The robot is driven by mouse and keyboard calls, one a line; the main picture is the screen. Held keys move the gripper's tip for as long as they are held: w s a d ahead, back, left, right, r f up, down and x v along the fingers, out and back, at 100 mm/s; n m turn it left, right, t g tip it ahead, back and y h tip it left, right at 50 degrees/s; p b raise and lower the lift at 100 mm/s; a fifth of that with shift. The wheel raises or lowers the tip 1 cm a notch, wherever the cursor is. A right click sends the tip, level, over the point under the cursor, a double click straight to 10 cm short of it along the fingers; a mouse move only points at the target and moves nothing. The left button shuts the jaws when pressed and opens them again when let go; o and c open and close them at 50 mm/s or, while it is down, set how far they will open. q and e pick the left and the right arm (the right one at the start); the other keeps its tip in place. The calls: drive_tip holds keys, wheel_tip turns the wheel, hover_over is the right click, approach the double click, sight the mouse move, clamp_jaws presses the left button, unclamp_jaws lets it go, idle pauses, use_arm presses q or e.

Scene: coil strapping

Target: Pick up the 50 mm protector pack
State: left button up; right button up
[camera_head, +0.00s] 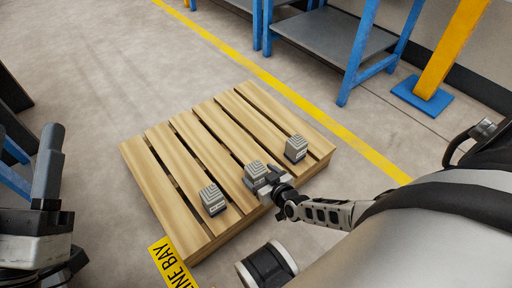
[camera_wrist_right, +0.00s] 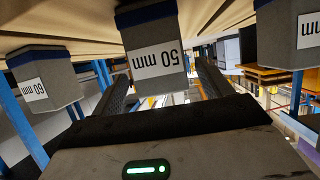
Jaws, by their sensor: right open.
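The 50 mm protector pack (camera_head: 256,172) is a grey block with a ridged top, the middle one of three on the wooden pallet (camera_head: 160,173). In the right wrist view the pack (camera_wrist_right: 152,45) appears upside down, its "50 mm" label readable. My right gripper (camera_head: 266,182) is open at the pack, partly covering it in the head view. In the wrist view its two dark fingers stand on either side of the pack; contact cannot be told. My left gripper (camera_head: 48,165) is at the left edge, its jaw opening unclear.
Two similar packs, one nearer (camera_head: 213,199) and one farther right (camera_head: 296,148), sit on the pallet. A yellow floor line (camera_head: 270,80) runs behind it. A blue-framed bench (camera_head: 335,45) and a yellow post (camera_head: 447,55) stand beyond. The pallet's left slats are bare.

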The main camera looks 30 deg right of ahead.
drive_tip(key=shift+f+b+x, duration=0.2)
drive_tip(key=shift+b+x, duration=0.35)
drive_tip(key=shift+x, duration=0.6)
drive_tip(key=shift+w, duration=0.2)
drive_tip(key=shift+r, duration=0.1)
drive_tip(key=c, duration=1.2)
use_arm(q)
drive_tip(key=r+m+h, duration=0.1)
drive_tip(key=s+r+m+h, duration=0.1)
drive_tip(key=m, duration=0.1)
drive_tip(key=r+m+h, duration=0.1)
drive_tip(key=h, duration=0.1)
drive_tip(key=shift+s+d+m, duration=0.2)
drive_tip(key=shift+s+m, duration=0.05)
drive_tip(key=shift+m, duration=0.15)
